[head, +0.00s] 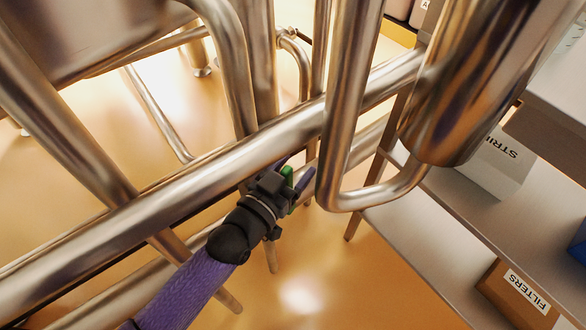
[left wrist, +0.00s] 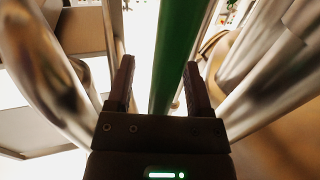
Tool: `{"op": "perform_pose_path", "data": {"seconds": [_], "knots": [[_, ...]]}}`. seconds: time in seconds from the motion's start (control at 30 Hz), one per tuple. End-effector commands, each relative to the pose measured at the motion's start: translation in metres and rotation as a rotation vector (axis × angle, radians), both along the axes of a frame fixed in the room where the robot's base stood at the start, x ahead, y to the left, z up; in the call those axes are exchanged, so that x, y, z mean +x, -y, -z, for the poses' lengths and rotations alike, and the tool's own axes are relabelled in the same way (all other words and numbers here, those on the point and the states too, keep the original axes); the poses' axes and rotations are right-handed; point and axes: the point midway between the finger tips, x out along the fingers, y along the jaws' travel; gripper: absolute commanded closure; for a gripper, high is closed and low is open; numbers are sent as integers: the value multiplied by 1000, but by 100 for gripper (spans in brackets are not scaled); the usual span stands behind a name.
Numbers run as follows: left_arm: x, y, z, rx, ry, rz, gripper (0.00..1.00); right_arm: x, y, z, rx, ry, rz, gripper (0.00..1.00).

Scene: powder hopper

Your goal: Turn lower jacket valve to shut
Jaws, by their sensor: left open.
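A green bar (head: 287,175), which looks like the lower jacket valve's lever, shows in small pieces beside my left gripper in the head view. The gripper and pipes hide the rest of the valve. My left gripper (head: 296,177) reaches in from below, under the thick diagonal pipe. In the left wrist view the green bar (left wrist: 178,45) runs lengthwise between the two dark fingers of the gripper (left wrist: 159,75). The fingers stand apart, with a gap visible on the left of the bar; the right finger is close to it, and I cannot tell if they touch. My right gripper is not in view.
A thick steel pipe (head: 210,178) crosses diagonally just above my left gripper. A U-shaped pipe (head: 343,120) hangs close to its right. A steel cylinder (head: 465,75) is at upper right. Shelves at right hold a FILTERS box (head: 512,297). Open floor lies below.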

Motion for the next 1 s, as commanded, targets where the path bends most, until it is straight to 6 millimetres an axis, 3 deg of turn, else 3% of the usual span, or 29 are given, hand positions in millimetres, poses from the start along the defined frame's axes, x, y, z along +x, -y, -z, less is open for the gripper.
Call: {"op": "perform_pose_path", "data": {"seconds": [0.17,0.5,1.0], "knots": [[0,0,-1,0,0,0,34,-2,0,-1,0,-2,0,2],[0,0,0,0,0,-1,100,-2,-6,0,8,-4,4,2],[0,0,0,1,-1,-1,100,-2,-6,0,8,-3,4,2]]}}
